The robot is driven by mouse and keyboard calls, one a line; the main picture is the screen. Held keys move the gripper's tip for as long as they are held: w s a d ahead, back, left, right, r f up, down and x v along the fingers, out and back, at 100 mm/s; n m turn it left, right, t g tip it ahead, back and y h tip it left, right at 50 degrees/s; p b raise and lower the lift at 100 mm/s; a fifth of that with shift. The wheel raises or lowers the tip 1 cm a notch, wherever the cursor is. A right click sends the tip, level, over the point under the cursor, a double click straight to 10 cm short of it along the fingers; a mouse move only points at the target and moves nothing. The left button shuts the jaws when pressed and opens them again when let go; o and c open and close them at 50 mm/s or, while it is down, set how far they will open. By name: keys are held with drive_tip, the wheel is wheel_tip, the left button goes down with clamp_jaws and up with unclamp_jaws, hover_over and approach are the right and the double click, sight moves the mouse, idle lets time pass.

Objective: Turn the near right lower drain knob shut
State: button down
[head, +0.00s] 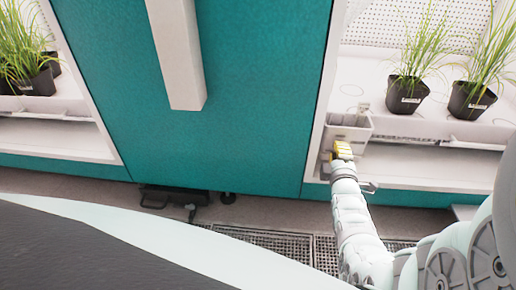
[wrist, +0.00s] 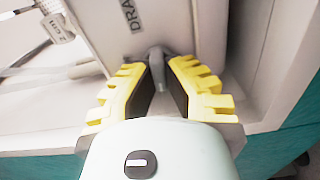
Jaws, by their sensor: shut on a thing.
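The drain knob (wrist: 158,62) is a small grey handle low on the front of a pale box marked with letters starting "DRA" (wrist: 126,14) in the wrist view. My gripper (wrist: 156,80) has its yellow-padded fingers on either side of the knob and is shut on it. In the head view my gripper (head: 343,150) is at the front of the pale box (head: 358,133) at the left end of the right chamber's shelf. The knob is hidden there behind the fingers.
Potted grasses (head: 408,95) stand on the right shelf above the box. A teal panel (head: 235,95) separates the two chambers. A tag (wrist: 57,27) hangs left of the box. Floor grates (head: 270,242) lie below, and a black object (head: 172,198) sits under the panel.

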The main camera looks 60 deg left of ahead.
drive_tip(key=shift+d+f+n, duration=0.1)
drive_tip(key=shift+f+n, duration=0.1)
drive_tip(key=shift+n, duration=0.3)
drive_tip(key=shift+b, duration=0.3)
drive_tip(key=c, duration=1)
unclamp_jaws()
drive_tip(key=shift+w+r, duration=0.1)
drive_tip(key=shift+r, duration=0.05)
drive_tip(key=v, duration=1.2)
drive_tip(key=shift+r, duration=0.15)
